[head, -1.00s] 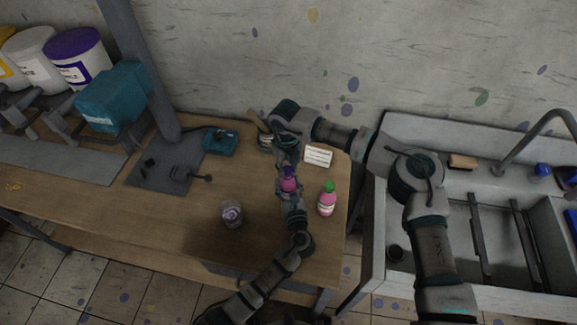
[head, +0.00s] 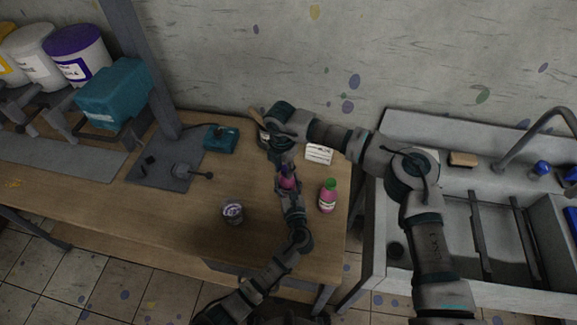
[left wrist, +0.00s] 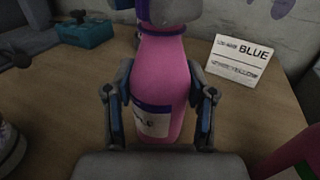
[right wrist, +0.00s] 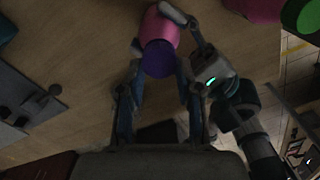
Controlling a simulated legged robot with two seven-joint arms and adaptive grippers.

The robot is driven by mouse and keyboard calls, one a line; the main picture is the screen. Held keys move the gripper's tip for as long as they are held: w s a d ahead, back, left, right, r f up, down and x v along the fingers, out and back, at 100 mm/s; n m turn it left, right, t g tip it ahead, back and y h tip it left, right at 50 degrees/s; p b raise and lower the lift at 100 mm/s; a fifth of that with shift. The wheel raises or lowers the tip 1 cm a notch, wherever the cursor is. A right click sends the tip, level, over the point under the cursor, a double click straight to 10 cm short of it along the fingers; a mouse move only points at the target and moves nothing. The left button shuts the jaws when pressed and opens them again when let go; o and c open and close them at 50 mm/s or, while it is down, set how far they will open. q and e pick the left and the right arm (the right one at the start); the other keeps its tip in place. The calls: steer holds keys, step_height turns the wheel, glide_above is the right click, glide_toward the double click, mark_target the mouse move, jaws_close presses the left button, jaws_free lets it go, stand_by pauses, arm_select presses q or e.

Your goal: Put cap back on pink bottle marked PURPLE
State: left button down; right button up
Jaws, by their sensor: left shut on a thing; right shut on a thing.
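The pink bottle (head: 287,184) stands upright near the right end of the table. My left gripper (head: 290,192) is shut around its body; the left wrist view shows the pink bottle (left wrist: 160,75) between both fingers, with a purple-edged label whose writing I cannot read. The purple cap (right wrist: 158,60) is at the bottle's top, in line with it, between the fingers of my right gripper (right wrist: 160,78). My right gripper (head: 285,160) reaches down from above and is shut on the cap. I cannot tell whether the cap is fully seated.
A second pink bottle with a green cap (head: 327,196) stands close on the right. A white card (head: 319,154) reading BLUE (left wrist: 238,58) is behind. A jar (head: 232,212) stands front left, with a teal box (head: 220,138) farther back. A sink (head: 470,220) lies right.

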steer(key=m, duration=0.1)
steer(key=a+m, duration=0.1)
steer(key=m, duration=0.2)
steer(key=shift+a+m, duration=0.25)
steer(key=shift+m, duration=0.15)
steer(key=shift+c, duration=0.2)
steer(key=shift+d, duration=0.7)
steer(key=shift+a, duration=0.5)
steer(key=shift+d, duration=0.1)
steer(key=o, duration=0.7)
steer(key=shift+d, duration=0.35)
steer(key=shift+c, duration=0.2)
